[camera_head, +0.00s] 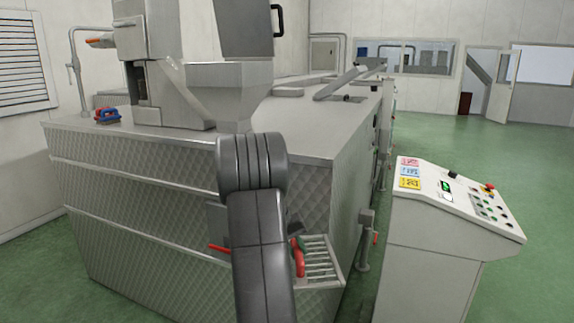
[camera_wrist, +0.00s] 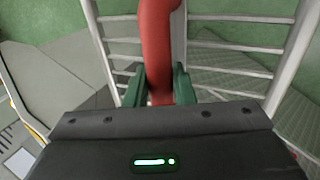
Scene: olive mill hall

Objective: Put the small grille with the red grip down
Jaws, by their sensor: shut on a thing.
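The small grille (camera_head: 322,264) has a pale metal frame with several thin bars and a red grip (camera_head: 298,258). It is in the air close to the quilted front of the big steel machine; I cannot tell whether it touches it. In the wrist view the red grip (camera_wrist: 157,45) runs upright between the two green fingers of my gripper (camera_wrist: 159,90), which are shut on it. Bars of the grille (camera_wrist: 237,44) spread on both sides, with green floor behind. In the head view my arm hides most of the gripper and the grille's left part.
The steel machine (camera_head: 130,185) fills the left and middle, with a hopper (camera_head: 215,90) on top. A blue and red object (camera_head: 107,115) lies on its top left. A red lever (camera_head: 218,249) shows left of my arm. A control console (camera_head: 440,235) stands at right; green floor beyond is clear.

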